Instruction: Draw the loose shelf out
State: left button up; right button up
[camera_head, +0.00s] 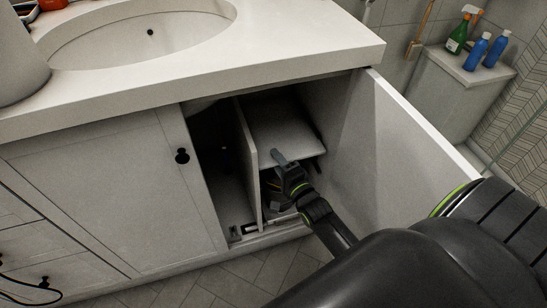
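The loose shelf (290,138) is a pale board inside the open right half of the vanity cabinet (110,185). It lies to the right of an upright divider (247,165). My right gripper (280,160) is at the shelf's front edge, near its left corner, with one grey finger lying over the board. The other finger is hidden, so I cannot tell whether it grips the board. My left gripper is not in view.
The right cabinet door (400,150) stands open beside my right arm. The left door (120,195) is shut. Dark items partly show below the shelf. A white countertop (290,45) with a sink (140,35) overhangs the opening. Tiled floor (215,285) lies clear in front.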

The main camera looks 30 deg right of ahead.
jog(key=shift+w, duration=1.15)
grip_shut()
dwell(1.0)
jog(key=shift+r, duration=0.1)
